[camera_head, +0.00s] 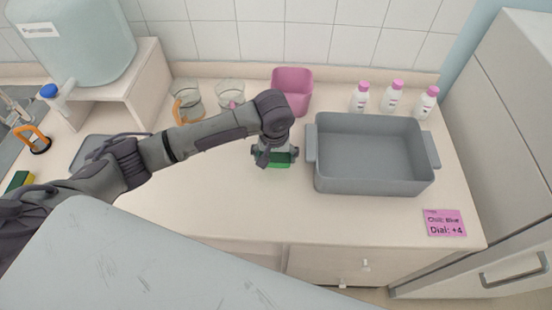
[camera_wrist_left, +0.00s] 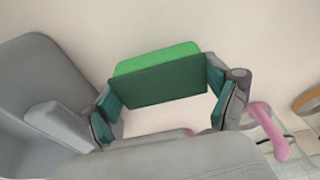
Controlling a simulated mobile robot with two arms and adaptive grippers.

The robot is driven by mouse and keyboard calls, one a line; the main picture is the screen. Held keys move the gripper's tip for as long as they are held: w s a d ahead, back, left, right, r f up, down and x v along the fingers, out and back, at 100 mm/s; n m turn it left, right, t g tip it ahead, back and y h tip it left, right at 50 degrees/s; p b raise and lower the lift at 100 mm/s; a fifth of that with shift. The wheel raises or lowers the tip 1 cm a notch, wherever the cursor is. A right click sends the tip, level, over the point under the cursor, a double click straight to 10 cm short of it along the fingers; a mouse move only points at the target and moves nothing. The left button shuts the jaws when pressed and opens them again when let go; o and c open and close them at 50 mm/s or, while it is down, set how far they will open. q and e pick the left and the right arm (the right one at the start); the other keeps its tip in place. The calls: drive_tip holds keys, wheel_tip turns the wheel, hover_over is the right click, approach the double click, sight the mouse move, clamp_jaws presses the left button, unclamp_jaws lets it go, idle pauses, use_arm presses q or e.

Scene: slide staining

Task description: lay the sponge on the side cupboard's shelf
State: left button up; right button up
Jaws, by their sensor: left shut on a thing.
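My left gripper (camera_head: 275,157) is shut on a green block (camera_head: 279,159) above the middle of the counter, just left of the grey basin. The left wrist view shows the green block (camera_wrist_left: 158,80), bright green on one face and darker on another, between the fingers. I cannot tell if it is a sponge. My right gripper is not in view.
The grey basin (camera_head: 375,180) stands right of my gripper. A pink bin (camera_head: 293,92), glass beakers (camera_head: 229,92) and white bottles (camera_head: 361,96) line the back. A pink card (camera_head: 445,223) lies front right. The counter (camera_head: 225,200) is clear in front of my gripper.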

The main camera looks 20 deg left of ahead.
use_arm(q)
drive_tip(key=shift+f, duration=1.3)
drive_tip(key=o, duration=0.9)
drive_tip(key=shift+f, duration=0.1)
